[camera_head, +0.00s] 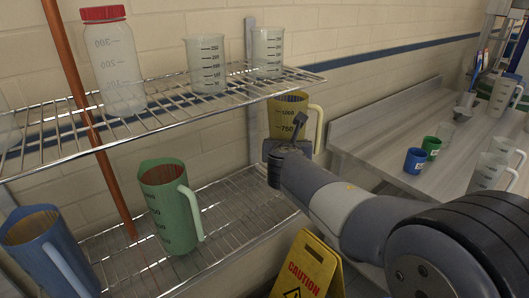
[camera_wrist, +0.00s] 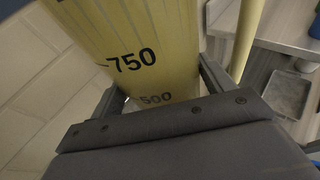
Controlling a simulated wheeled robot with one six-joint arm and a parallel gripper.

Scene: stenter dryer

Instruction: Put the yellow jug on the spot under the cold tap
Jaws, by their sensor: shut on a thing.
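The yellow jug (camera_head: 290,112) is upright in the head view, at the right end of the wire rack and left of the grey counter. My gripper (camera_head: 289,142) is shut on its body, with the jug's handle on the right. In the wrist view the jug (camera_wrist: 140,45) fills the upper middle, with its 750 and 500 marks facing me. My gripper (camera_wrist: 160,85) has one finger on each side of it. Its base is hidden behind my gripper and arm. I cannot make out the cold tap or the spot under it.
A wire rack (camera_head: 150,123) holds clear beakers and a red-lidded bottle (camera_head: 112,65); below are a green jug (camera_head: 168,205) and a blue jug (camera_head: 45,250). A caution sign (camera_head: 310,268) stands below. The counter (camera_head: 390,115) holds small cups and clear jugs; its near left part is clear.

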